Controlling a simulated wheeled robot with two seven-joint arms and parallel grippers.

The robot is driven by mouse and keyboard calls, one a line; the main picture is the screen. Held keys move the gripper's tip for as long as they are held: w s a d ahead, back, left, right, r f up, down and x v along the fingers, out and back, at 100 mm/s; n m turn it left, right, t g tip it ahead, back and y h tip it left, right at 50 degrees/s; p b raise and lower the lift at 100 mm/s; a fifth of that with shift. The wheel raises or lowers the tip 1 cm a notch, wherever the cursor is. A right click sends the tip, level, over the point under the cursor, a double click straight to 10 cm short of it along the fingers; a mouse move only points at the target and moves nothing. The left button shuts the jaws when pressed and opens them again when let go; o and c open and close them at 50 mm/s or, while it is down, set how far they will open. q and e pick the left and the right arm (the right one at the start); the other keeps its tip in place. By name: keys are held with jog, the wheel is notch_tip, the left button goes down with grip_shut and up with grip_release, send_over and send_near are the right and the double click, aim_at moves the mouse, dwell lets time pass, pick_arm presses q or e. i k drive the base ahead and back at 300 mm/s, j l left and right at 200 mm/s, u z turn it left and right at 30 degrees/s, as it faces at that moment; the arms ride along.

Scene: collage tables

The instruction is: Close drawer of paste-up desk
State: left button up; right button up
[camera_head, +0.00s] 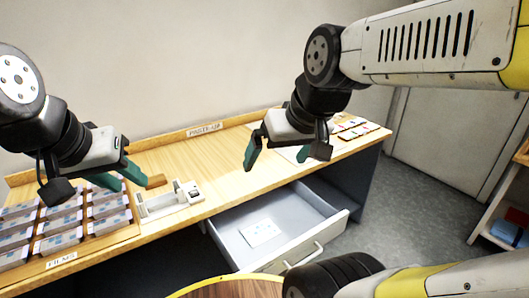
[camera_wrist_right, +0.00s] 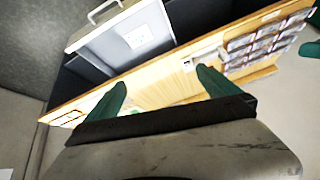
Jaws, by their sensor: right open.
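The paste-up desk (camera_head: 225,180) has a wooden top and a dark body. Its grey drawer (camera_head: 328,226) is pulled out at the front, with a card (camera_head: 260,232) lying inside. The drawer's handle (camera_head: 300,257) is on its front panel. The drawer also shows in the right wrist view (camera_wrist_right: 95,47), at the upper left. My right gripper (camera_head: 280,155) is open and empty above the desk top, behind the drawer and apart from its handle. My left gripper (camera_head: 130,183) has its fingers apart over the desk's left part, beside a small brown block (camera_head: 155,181).
Trays of cards (camera_head: 62,222) cover the desk's left end. A white device (camera_head: 168,200) stands beside them. Small coloured pieces (camera_head: 352,128) lie at the right end. A round wooden surface (camera_head: 232,288) is in front of the drawer. Grey floor (camera_head: 400,200) is clear to the right.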

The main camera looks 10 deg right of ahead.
aim_at(306, 223)
jog(key=j+z, duration=0.7)
